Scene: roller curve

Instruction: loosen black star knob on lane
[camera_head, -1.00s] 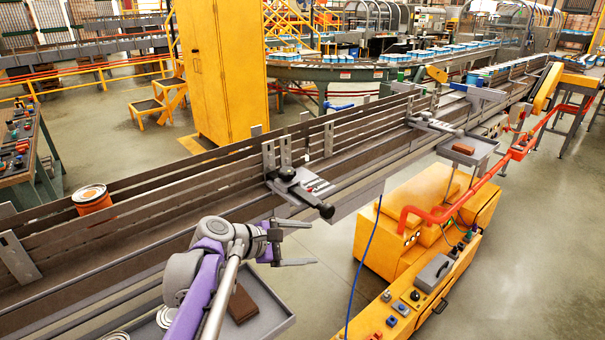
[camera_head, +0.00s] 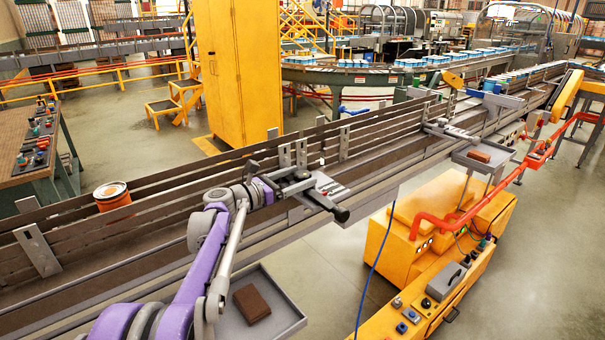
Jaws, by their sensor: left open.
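A grey guide bracket (camera_head: 285,155) stands on the lane (camera_head: 160,222). A dark rod with a black knob-like end (camera_head: 341,213) sticks out from it towards the near side. A smaller dark part sits on top of the bracket, partly hidden by my gripper; I cannot tell which of these is the star knob. My left gripper (camera_head: 298,182) reaches in from the left at the bracket, its open fingers pointing right. The fingers overlap the bracket's dark parts in the picture, and I cannot tell whether they touch. My right gripper is not in view.
A grey tray (camera_head: 290,318) with a brown block (camera_head: 251,303) hangs below the lane. An orange can (camera_head: 112,196) stands by the rails at left. A second bracket (camera_head: 450,130) is farther along the lane. A yellow machine with a red pipe (camera_head: 425,222) stands at right.

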